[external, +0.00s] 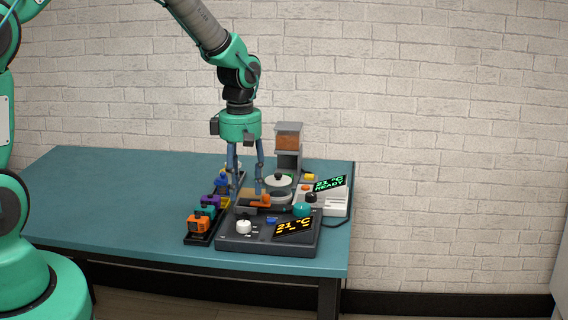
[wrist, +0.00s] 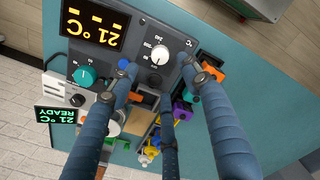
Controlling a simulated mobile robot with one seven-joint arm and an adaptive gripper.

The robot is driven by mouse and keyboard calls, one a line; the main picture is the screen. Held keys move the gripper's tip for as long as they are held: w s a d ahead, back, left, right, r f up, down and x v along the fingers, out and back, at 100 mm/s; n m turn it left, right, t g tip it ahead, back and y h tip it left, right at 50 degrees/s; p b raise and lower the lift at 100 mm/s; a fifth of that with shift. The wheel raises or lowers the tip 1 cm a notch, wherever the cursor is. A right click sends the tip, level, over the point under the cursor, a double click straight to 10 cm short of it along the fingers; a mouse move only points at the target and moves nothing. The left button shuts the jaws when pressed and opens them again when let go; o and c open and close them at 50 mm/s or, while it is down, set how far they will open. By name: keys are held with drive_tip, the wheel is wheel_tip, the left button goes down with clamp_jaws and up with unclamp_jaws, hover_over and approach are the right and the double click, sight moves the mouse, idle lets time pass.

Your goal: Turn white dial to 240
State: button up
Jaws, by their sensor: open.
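The white dial (external: 243,226) is on the front left of a dark grey control unit (external: 262,244) on the table. In the wrist view the white dial (wrist: 158,55) sits on the dark panel, ringed by small scale numbers; I cannot tell its exact setting. The unit's orange display (wrist: 95,24) reads 21 °C, upside down there. My gripper (external: 246,192) is open and empty, fingers pointing down, above and behind the dial. In the wrist view my gripper's blue fingers (wrist: 160,82) are spread apart, with the dial showing between two tips. None appears to touch it.
A teal knob (wrist: 87,77) and a blue button (wrist: 123,63) are on the same unit. A white unit (external: 338,200) with a green READY display stands behind right. A black rack of coloured blocks (external: 200,226) lies close on the left. The table's left side (external: 110,190) is clear.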

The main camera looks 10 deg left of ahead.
sight(243, 223)
wheel_tip(243, 223, down, 10)
drive_tip(key=shift+r+b, duration=0.2)
drive_tip(key=shift+b, duration=0.8)
drive_tip(key=c, duration=1.2)
